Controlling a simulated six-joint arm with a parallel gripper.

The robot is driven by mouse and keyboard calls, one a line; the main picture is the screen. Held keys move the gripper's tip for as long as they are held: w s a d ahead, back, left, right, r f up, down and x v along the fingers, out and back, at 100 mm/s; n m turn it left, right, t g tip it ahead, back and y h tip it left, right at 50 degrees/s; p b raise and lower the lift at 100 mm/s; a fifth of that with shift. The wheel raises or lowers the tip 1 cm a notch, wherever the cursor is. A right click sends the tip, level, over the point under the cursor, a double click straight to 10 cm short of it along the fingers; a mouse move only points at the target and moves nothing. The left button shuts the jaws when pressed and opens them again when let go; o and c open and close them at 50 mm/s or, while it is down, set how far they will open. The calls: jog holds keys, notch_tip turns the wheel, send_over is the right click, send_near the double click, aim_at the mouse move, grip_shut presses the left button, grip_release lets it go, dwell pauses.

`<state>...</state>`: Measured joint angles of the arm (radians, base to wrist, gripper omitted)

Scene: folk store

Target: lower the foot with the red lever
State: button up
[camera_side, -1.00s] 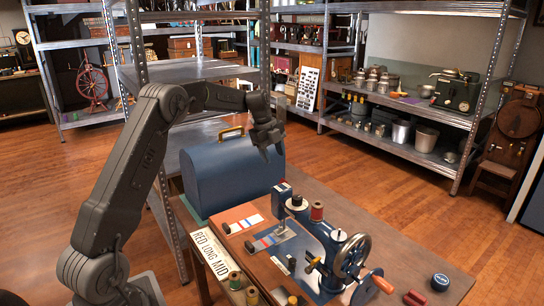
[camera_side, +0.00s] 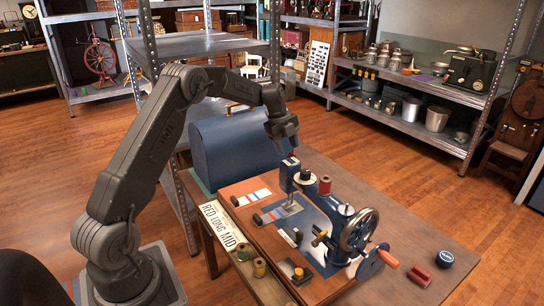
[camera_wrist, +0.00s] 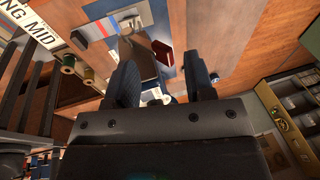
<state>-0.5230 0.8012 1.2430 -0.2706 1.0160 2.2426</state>
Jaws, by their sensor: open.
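The dark blue sewing machine (camera_side: 327,215) stands on a wooden base on the table. Its handwheel (camera_side: 360,230) with an orange handle is at the right end. The needle and presser foot area (camera_side: 288,203) is at its left end, too small to make out clearly. My gripper (camera_side: 288,143) is above and behind the machine head, apart from it. In the wrist view my gripper (camera_wrist: 161,85) shows two separated dark fingers with nothing held. A dark red piece (camera_wrist: 163,52) shows beyond the fingers; I cannot tell if it is the red lever.
A blue domed case (camera_side: 235,150) stands behind the machine, close to my gripper. A red thread spool (camera_side: 325,185) sits on the machine. A lettered strip (camera_side: 222,227) and spools line the left table edge. A red block (camera_side: 421,277) and a round tin (camera_side: 442,257) lie at right.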

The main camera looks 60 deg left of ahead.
jog(key=shift+x, duration=1.25)
jog(key=shift+s+r, duration=0.1)
jog(key=shift+s+r, duration=0.25)
jog(key=shift+s, duration=0.55)
jog(key=shift+s+r, duration=0.2)
jog(key=shift+s, duration=0.7)
jog(key=shift+s+f, duration=0.25)
jog(key=shift+s, duration=0.45)
jog(key=shift+s+f, duration=0.25)
jog(key=shift+s, duration=0.45)
jog(key=shift+s+f, duration=0.3)
jog(key=shift+s, duration=0.4)
jog(key=shift+w+r, duration=0.1)
jog(key=shift+w, duration=0.05)
